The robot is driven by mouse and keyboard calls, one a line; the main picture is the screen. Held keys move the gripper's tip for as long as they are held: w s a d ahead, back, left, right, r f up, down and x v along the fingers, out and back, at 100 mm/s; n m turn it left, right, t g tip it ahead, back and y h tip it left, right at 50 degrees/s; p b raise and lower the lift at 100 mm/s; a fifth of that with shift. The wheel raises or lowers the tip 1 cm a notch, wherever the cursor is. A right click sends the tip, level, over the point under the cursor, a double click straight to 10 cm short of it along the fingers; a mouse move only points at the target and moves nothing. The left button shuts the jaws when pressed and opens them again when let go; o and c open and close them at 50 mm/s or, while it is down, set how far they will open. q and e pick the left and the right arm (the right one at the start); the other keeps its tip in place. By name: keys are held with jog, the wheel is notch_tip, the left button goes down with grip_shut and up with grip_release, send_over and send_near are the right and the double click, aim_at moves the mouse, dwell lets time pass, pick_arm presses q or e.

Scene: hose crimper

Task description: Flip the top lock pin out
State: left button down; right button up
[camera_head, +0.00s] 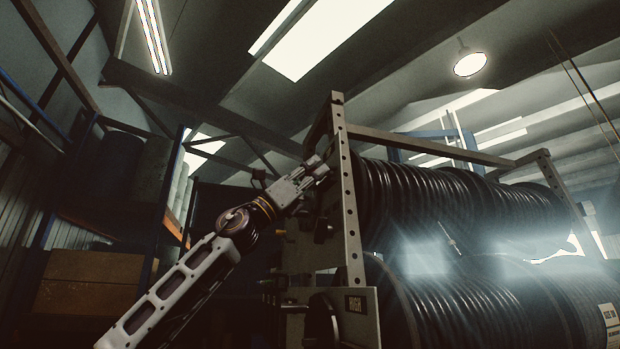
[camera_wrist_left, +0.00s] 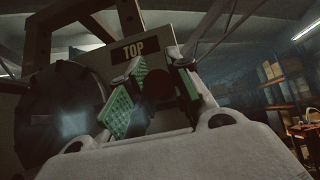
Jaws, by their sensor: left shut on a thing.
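My left gripper (camera_head: 314,170) reaches up from the lower left in the head view to the upper left side of the reel rack (camera_head: 352,215). In the left wrist view, its two green-padded fingers (camera_wrist_left: 155,95) are on either side of a dark, rounded piece, the top lock pin (camera_wrist_left: 156,88), and are shut on it. A plate with a "TOP" label (camera_wrist_left: 133,50) is right behind the fingers. The pin's far end and its exact angle are hidden by shadow and the fingers. In the head view the gripper hides the pin. My right gripper is not in view.
The rack holds an upper reel of black hose (camera_head: 450,205) and a lower reel (camera_head: 500,305). A dark round part (camera_wrist_left: 65,100) stands left of the fingers in the left wrist view. Shelving with boxes (camera_head: 90,280) is at the left in the head view.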

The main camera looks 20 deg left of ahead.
pick_arm(q)
jog(key=shift+s+d, duration=0.2)
jog(key=shift+d, duration=0.1)
jog(key=shift+f, duration=0.1)
jog(key=c, duration=1.7)
grip_release()
jog(key=o, duration=0.4)
jog(key=shift+s, duration=0.2)
jog(key=shift+w+a, duration=0.15)
jog(key=shift+a, duration=0.05)
jog(key=shift+v, duration=5.85)
jog(key=shift+d, duration=0.1)
